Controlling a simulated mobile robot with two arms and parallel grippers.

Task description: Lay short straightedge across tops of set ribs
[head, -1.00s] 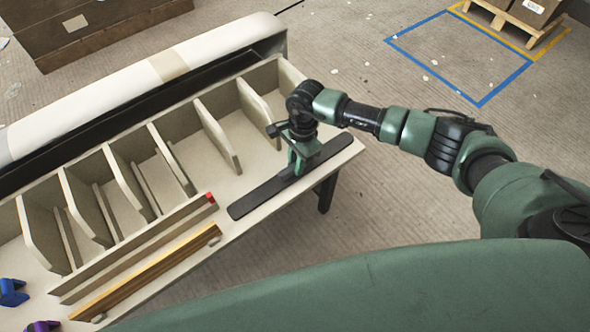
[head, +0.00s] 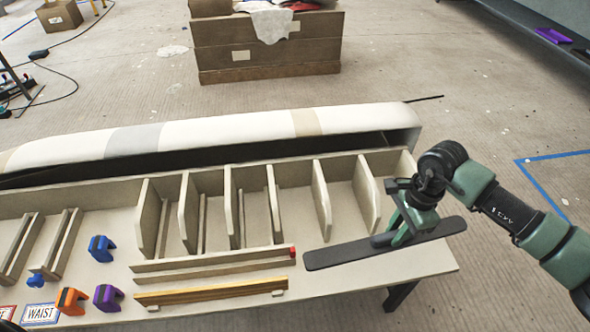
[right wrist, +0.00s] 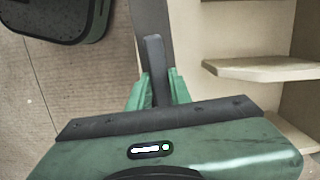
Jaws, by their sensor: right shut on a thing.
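The short straightedge (head: 340,253) is a dark flat bar with rounded ends. It is at the right end of the bench, in front of the ribs, its right end near the bench edge. My right gripper (head: 396,232) is shut on its raised grip. In the right wrist view, the fingers (right wrist: 158,90) pinch that dark grip (right wrist: 154,60) from both sides. I cannot tell whether the bar touches the bench top. Several pale upright ribs (head: 321,202) stand in a row behind it; a rib edge (right wrist: 265,68) shows in the right wrist view. My left gripper is not in view.
A red-ended pale strip (head: 215,264) and a yellowish wooden bar (head: 210,291) lie along the bench front. Blue (head: 101,248), orange (head: 71,300) and purple (head: 108,297) notched blocks sit at left near a WAIST label (head: 40,313). A long white padded form (head: 220,130) runs behind.

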